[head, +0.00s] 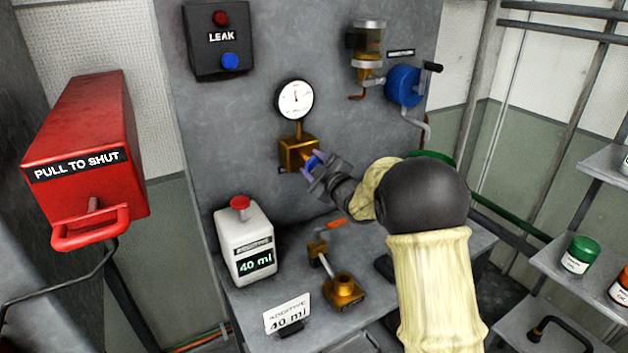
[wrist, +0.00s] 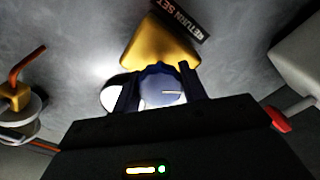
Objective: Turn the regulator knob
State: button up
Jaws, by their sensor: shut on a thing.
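The regulator is a brass block (head: 297,153) on the grey panel, below a round white gauge (head: 295,100). Its blue knob (head: 314,163) shows between my fingers. My gripper (head: 318,168) reaches it from the lower right and is shut on the knob. In the wrist view the knob (wrist: 162,86) sits between the two dark fingers, with a pale line on its face. The brass block (wrist: 160,42) is behind it, next to a "RETURN SET" label (wrist: 180,18). My gripper hides part of the knob in the head view.
A white additive jug (head: 244,243) with a red cap and a brass valve (head: 343,290) stand on the bench below. A red "PULL TO SHUT" box (head: 90,150) is at left. A blue crank wheel (head: 403,86) is at upper right. Shelves with cans (head: 580,255) are at right.

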jog(key=shift+a+f+n+b, duration=0.1)
jog(key=shift+n+b, duration=1)
jog(key=o, duration=1)
jog(key=b+v, duration=0.1)
jog(key=v, duration=1.6)
jog(key=shift+s+b, duration=0.2)
jog(key=shift+b, duration=0.15)
